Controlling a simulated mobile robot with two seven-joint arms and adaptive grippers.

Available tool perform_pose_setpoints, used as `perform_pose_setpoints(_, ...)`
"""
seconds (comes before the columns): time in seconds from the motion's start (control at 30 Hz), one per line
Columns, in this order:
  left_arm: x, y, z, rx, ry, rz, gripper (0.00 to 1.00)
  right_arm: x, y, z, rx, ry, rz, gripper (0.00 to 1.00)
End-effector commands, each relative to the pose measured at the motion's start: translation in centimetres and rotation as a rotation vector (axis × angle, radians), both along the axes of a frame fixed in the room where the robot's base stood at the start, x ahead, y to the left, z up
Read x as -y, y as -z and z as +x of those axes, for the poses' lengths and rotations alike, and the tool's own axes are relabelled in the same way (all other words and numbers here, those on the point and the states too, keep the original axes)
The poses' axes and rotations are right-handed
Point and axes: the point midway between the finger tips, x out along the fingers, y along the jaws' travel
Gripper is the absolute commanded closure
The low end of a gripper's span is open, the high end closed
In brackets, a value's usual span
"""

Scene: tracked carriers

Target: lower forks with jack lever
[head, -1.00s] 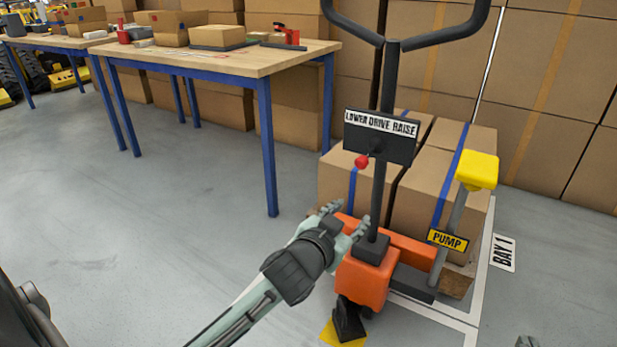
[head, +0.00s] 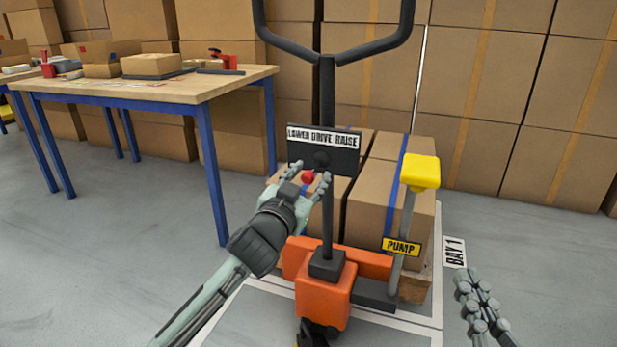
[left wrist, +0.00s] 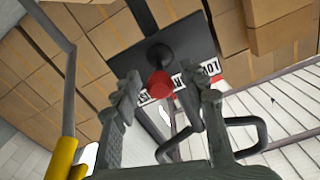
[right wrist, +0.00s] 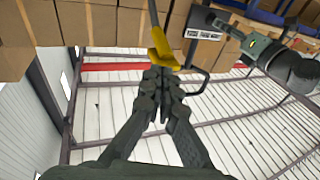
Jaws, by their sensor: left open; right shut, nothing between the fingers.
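The orange pallet jack (head: 325,290) stands in the middle of the head view with its dark upright handle. A plate reading LOWER DRIVE RAISE (head: 323,138) is fixed on the handle. The red knob of the jack lever (head: 307,176) sits just under the plate's left part, by LOWER. My left gripper (head: 306,181) is open with its fingers at the knob. In the left wrist view the red knob (left wrist: 160,83) shows between and beyond the spread fingertips; I cannot tell contact. My right gripper (head: 472,288) is shut and empty, low at the right, apart from the jack.
A yellow-topped pump pedal (head: 419,173) with a PUMP sign (head: 401,247) stands right of the handle. Strapped cartons (head: 378,200) sit on the pallet behind. A workbench (head: 150,88) is at left. Stacked boxes (head: 500,80) line the back. Grey floor is clear at left.

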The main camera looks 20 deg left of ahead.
Motion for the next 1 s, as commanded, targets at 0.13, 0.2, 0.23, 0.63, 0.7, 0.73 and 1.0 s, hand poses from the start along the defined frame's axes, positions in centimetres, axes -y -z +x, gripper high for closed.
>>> perform_pose_setpoints(0.13,0.0,0.0,0.0,0.000,0.000,-0.001,0.57,0.0,0.0,0.0,0.001,0.000,0.000,1.00)
perform_pose_setpoints(0.2,0.0,0.0,0.0,0.000,0.000,-0.001,0.66,0.0,0.0,0.0,0.001,0.000,0.000,1.00)
perform_pose_setpoints(0.23,0.0,0.0,0.0,0.000,0.000,-0.001,0.69,0.0,0.0,0.0,0.001,0.000,0.000,1.00)
perform_pose_setpoints(0.63,0.0,0.0,0.0,0.000,0.000,-0.001,1.00,0.0,0.0,0.0,0.001,0.000,0.000,1.00)
perform_pose_setpoints(0.7,0.0,0.0,0.0,0.000,0.000,-0.001,1.00,0.0,0.0,0.0,0.001,0.000,0.000,1.00)
perform_pose_setpoints(0.73,0.0,0.0,0.0,0.000,0.000,-0.001,1.00,0.0,0.0,0.0,0.001,0.000,0.000,1.00)
perform_pose_setpoints(1.0,-0.2,-0.1,0.0,0.000,0.016,0.001,1.00,0.6,1.3,0.4,-0.060,0.015,-0.031,1.00)
